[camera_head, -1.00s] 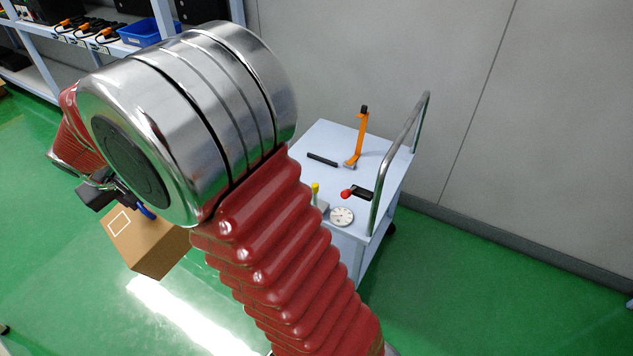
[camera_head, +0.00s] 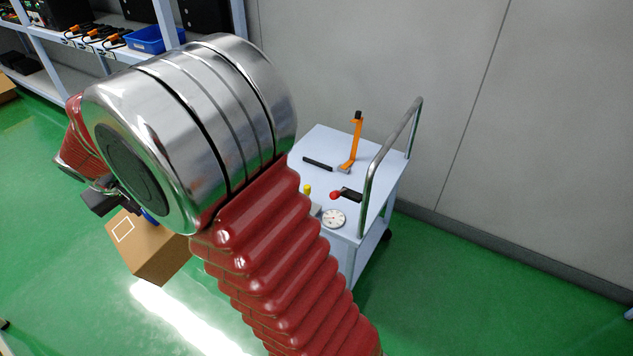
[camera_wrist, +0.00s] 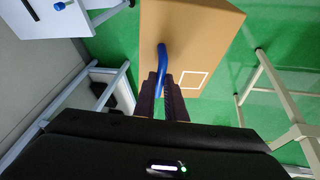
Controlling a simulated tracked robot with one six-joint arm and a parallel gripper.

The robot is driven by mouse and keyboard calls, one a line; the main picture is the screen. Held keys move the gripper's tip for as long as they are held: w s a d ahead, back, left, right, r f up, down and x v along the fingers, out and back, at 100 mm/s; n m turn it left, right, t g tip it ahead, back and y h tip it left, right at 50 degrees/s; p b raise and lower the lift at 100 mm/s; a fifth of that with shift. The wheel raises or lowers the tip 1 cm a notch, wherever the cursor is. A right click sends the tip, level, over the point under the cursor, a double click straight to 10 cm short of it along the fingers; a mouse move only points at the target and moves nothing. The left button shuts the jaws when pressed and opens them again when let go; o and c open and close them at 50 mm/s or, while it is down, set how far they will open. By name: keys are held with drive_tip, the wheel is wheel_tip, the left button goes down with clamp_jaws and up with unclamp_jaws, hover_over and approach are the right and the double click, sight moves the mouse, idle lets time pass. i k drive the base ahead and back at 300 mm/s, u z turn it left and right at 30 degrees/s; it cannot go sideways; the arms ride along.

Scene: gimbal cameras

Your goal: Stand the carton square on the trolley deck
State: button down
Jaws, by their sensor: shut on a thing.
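The brown carton (camera_head: 160,255) hangs from my gripper at the left of the head view, in front of green floor and apart from the trolley. It has a white square outline on one face and a blue handle. In the wrist view the carton (camera_wrist: 205,35) fills the upper middle, and my gripper (camera_wrist: 166,88) is shut on its blue handle (camera_wrist: 162,60). In the head view my arm hides most of the gripper. The trolley deck (camera_head: 340,140) is pale blue-white, right of my arm, partly hidden by it. A metal push handle rises at its right end.
On the deck are an orange upright tool (camera_head: 356,140), a black bar (camera_head: 318,163), a red-knobbed clamp (camera_head: 345,195), a round dial (camera_head: 333,218) and a yellow-topped item (camera_head: 307,190). A shelf with a blue bin (camera_head: 150,40) stands back left. A wall is behind the trolley.

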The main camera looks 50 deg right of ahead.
sight(315, 180)
drive_tip(key=z, duration=0.45)
drive_tip(key=i, duration=1)
